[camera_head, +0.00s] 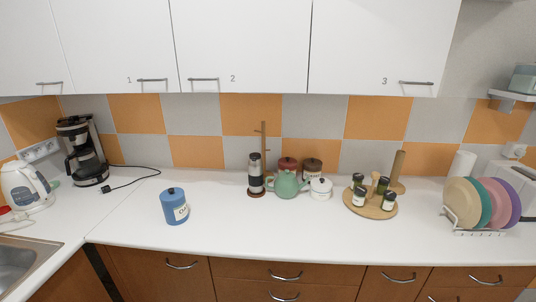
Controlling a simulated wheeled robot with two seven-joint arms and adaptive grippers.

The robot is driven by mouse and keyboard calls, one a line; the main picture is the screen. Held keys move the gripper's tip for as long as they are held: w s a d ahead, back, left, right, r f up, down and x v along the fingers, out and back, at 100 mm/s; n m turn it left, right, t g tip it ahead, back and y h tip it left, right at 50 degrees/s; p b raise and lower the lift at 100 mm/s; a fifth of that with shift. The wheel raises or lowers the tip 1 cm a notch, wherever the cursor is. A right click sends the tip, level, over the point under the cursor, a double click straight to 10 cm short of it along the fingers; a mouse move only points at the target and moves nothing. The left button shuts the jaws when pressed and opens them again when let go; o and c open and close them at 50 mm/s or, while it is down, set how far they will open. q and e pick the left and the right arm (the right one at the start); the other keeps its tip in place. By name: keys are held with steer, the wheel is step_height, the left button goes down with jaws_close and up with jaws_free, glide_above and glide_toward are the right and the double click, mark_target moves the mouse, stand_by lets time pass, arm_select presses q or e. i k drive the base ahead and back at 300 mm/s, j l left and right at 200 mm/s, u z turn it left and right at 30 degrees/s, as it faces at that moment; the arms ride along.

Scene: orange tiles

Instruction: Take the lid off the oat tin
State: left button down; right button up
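A blue tin (176,208) with a white label stands upright on the white counter, left of the middle in the head view. The label is too small to read surely, but it looks like the oat tin. Neither of my grippers shows in this view.
A white lidded pot (320,188) and a dark grinder (255,176) flank the teapot. A round wooden board (370,211) with jars stands to the right, a plate rack (478,230) further right. A coffee maker (84,152) and cord lie left. Counter around the blue tin is clear.

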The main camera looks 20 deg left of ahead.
mark_target(172, 194)
steer(key=u, duration=1.7)
